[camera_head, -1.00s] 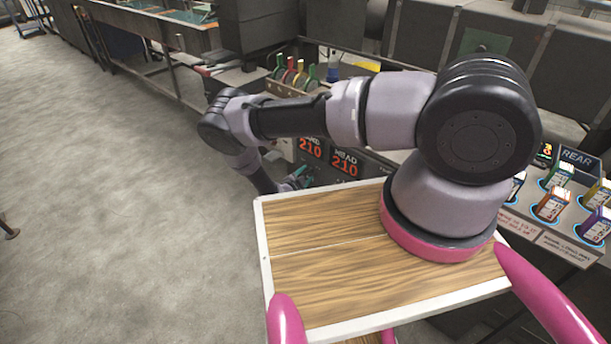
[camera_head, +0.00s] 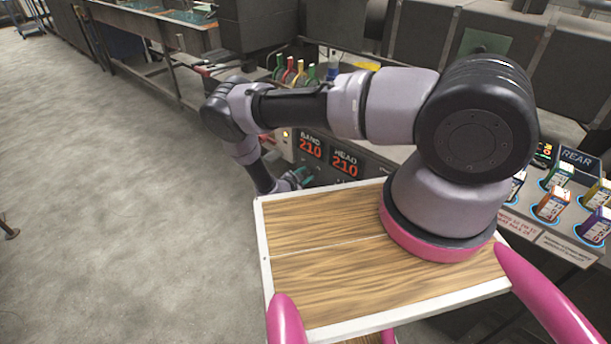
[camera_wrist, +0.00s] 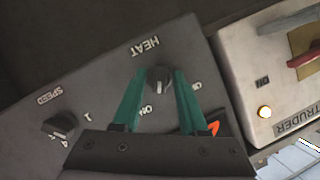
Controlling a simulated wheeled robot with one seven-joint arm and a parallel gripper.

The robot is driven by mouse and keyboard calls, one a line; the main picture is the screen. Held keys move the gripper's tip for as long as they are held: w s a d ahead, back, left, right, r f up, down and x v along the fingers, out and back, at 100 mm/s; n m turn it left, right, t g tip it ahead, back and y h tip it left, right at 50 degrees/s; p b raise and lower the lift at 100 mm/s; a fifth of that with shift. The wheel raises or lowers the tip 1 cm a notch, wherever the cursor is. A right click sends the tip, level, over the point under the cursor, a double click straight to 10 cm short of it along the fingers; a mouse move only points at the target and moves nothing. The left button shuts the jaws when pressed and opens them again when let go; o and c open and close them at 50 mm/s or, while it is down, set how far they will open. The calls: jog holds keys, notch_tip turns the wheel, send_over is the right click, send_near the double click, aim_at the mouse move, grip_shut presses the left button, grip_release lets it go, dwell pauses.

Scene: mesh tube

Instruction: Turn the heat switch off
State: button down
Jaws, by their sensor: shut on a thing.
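The heat switch (camera_wrist: 158,80) is a small dark knob with a light mark, below the upside-down HEAT label on a dark panel in the wrist view. Small labels lie to its lower left and right; which one its mark points to is hard to tell. The green fingers of my gripper (camera_wrist: 160,76) stand on either side of the knob and are shut on it. In the head view my gripper (camera_head: 302,177) is small, at the panel below the red displays, and the knob is hidden there.
A SPEED knob (camera_wrist: 61,125) is on the same panel. A pale box (camera_wrist: 275,75) with a lit lamp and a red-and-yellow switch stands beside it. BAND and HEAD displays (camera_head: 328,154) both read 210. Open floor lies left.

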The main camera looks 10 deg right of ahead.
jog(key=n+g+h, duration=0.1)
jog(key=n, duration=0.1)
jog(key=n+g, duration=0.2)
jog(key=shift+w+a+n+h, duration=0.1)
jog(key=shift+w+n+h, duration=0.05)
jog(key=shift+n+h, duration=0.25)
jog(key=shift+n+g+h, duration=0.5)
jog(key=shift+n+g, duration=0.3)
jog(key=shift+n, duration=0.4)
jog(key=shift+a+n+g+h, duration=0.1)
jog(key=shift+n+g+h, duration=0.55)
jog(key=shift+n, duration=0.85)
jog(key=shift+w, duration=0.1)
jog(key=c, duration=0.8)
grip_release()
jog(key=v, duration=1.1)
jog(key=shift+f, duration=0.25)
